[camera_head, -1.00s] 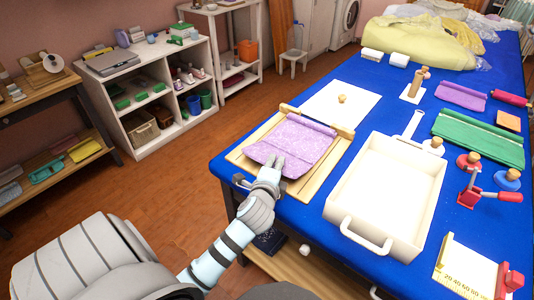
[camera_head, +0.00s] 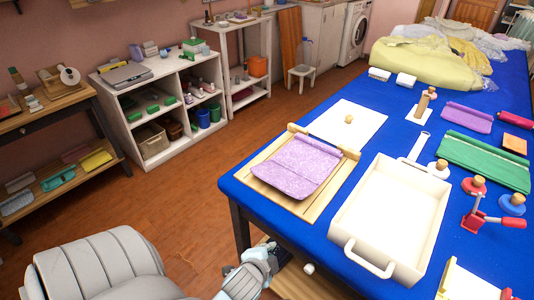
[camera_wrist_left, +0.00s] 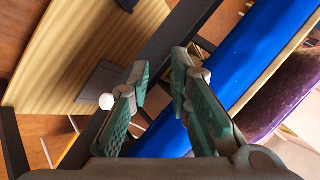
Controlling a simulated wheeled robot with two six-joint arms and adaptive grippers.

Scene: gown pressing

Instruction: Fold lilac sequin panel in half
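The lilac sequin panel (camera_head: 298,165) lies on a wooden board (camera_head: 309,212) at the table's near left corner. A crease crosses it near its front edge; I cannot tell how its layers lie. Its purple edge shows at the right of the left wrist view (camera_wrist_left: 283,95). My left gripper (camera_head: 268,250) is below and in front of the panel, off the table's edge and clear of the cloth. In the left wrist view the gripper's fingers (camera_wrist_left: 161,68) are apart with nothing between them. My right gripper is not in view.
A white tray (camera_head: 352,244) with a handle stands right of the board. A white sheet (camera_head: 362,132) lies behind it. A green cloth (camera_head: 484,160), a red clamp (camera_head: 476,218) and stampers are farther right. The floor left of the table is open.

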